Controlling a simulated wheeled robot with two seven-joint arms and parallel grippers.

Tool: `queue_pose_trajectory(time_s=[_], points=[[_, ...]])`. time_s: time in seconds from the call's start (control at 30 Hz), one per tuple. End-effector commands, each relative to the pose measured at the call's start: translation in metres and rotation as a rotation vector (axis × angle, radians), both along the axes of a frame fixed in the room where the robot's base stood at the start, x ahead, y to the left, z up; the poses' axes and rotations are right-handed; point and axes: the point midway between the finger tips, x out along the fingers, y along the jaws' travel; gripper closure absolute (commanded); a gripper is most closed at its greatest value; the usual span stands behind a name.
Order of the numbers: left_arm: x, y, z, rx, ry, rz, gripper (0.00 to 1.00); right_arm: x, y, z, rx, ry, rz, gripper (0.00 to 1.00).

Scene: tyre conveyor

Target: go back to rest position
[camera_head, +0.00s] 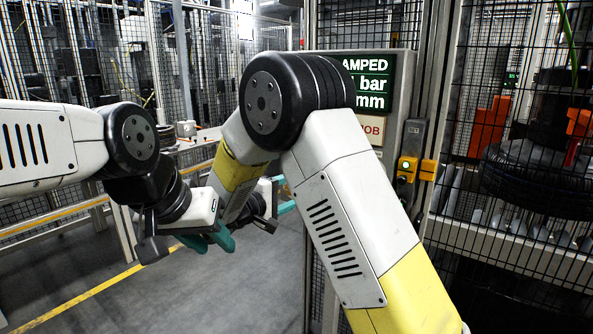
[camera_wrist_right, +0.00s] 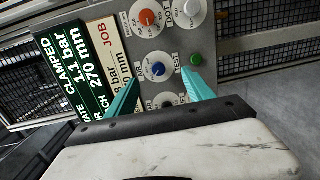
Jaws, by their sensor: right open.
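My left gripper (camera_head: 208,240) hangs over the grey floor in the head view, with teal fingers close together and nothing visible in them; its jaw opening is unclear. My right arm bends across the middle of the head view and largely hides its own gripper. In the right wrist view my right gripper (camera_wrist_right: 161,77) is open, its two teal fingers apart and empty. They point at a grey control panel (camera_wrist_right: 184,42), to either side of a blue knob (camera_wrist_right: 158,69). I cannot tell whether they touch the panel.
The control panel (camera_head: 399,100) stands behind my right arm, with an orange knob (camera_wrist_right: 147,18) and green button (camera_wrist_right: 196,59). A mesh fence (camera_head: 510,170) closes the right side, with a tyre (camera_head: 535,185) behind it. Floor at lower left (camera_head: 225,290) is clear.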

Motion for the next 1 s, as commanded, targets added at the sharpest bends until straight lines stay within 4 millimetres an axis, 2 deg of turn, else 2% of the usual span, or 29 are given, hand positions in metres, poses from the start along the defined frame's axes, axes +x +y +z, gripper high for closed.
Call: queue_pose_trajectory(time_s=[0.27,0.47,0.57,0.7,0.87,1.0], points=[[0.000,0.000,0.000,-0.001,-0.001,0.001,0.64,-0.019,-0.056,0.005,0.102,0.109,-0.127,0.39],[0.000,0.000,0.000,-0.001,-0.001,0.001,0.64,-0.052,-0.112,0.005,0.245,0.232,-0.252,0.39],[0.000,0.000,0.000,-0.001,-0.001,0.001,0.64,-0.079,-0.143,0.004,0.362,0.310,-0.323,0.39],[0.000,0.000,0.000,-0.001,-0.001,0.001,0.64,-0.134,-0.182,-0.001,0.602,0.428,-0.412,0.39],[0.000,0.000,0.000,-0.001,-0.001,0.001,0.64,-0.196,-0.195,-0.002,0.911,0.506,-0.441,0.39],[0.000,0.000,0.000,-0.001,-0.002,0.001,0.64,-0.239,-0.187,0.004,1.184,0.503,-0.404,0.39]])
